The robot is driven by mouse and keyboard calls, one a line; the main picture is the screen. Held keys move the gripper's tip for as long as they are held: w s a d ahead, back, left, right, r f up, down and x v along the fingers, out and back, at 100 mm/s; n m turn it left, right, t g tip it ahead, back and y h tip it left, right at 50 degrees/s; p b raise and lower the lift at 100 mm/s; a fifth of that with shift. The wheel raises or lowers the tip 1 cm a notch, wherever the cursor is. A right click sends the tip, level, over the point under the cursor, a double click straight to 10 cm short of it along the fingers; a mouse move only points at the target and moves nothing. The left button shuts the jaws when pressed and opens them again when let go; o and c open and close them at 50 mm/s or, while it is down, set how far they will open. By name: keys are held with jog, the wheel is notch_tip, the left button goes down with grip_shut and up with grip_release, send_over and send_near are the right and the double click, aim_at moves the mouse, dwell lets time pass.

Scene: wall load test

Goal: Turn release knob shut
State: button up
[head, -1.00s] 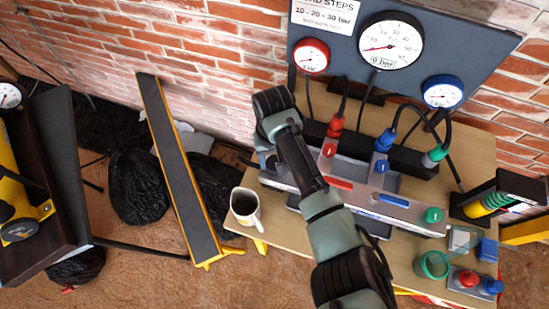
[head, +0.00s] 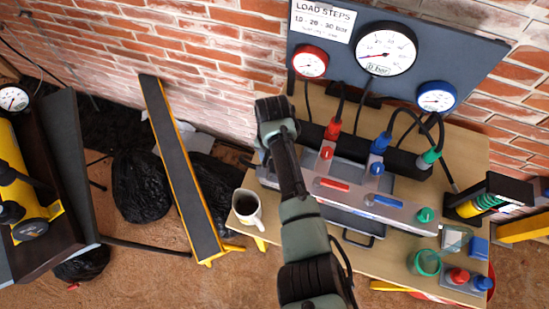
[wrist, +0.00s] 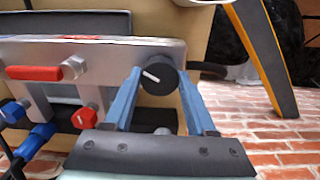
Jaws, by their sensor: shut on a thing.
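The release knob (wrist: 165,82) is black and round with a white line, at the end of the silver valve block (wrist: 110,60) in the wrist view. The white line slants slightly, down to the right. My gripper (wrist: 160,74) has its two blue fingers on either side of the knob, shut on it. In the head view the valve block (head: 408,209) lies on the bench, with a red handle (head: 334,185) and a blue handle (head: 387,200). My arm hides the knob and my fingertips there.
A white mug (head: 254,221) of dark liquid stands at the bench's left edge, close to my arm. Hoses run from the block to the gauge panel (head: 345,58). A green cup (head: 427,263) stands front right.

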jog(key=m+p, duration=0.1)
jog(key=m, duration=0.5)
jog(key=shift+m+p, duration=0.3)
jog(key=m, duration=0.5)
jog(key=shift+p, duration=0.35)
jog(key=shift+m, duration=0.4)
jog(key=o, duration=1.4)
jog(key=shift+c, duration=0.2)
jog(key=shift+r, duration=0.1)
notch_tip(320, 180, up, 13)
jog(key=shift+w, duration=0.15)
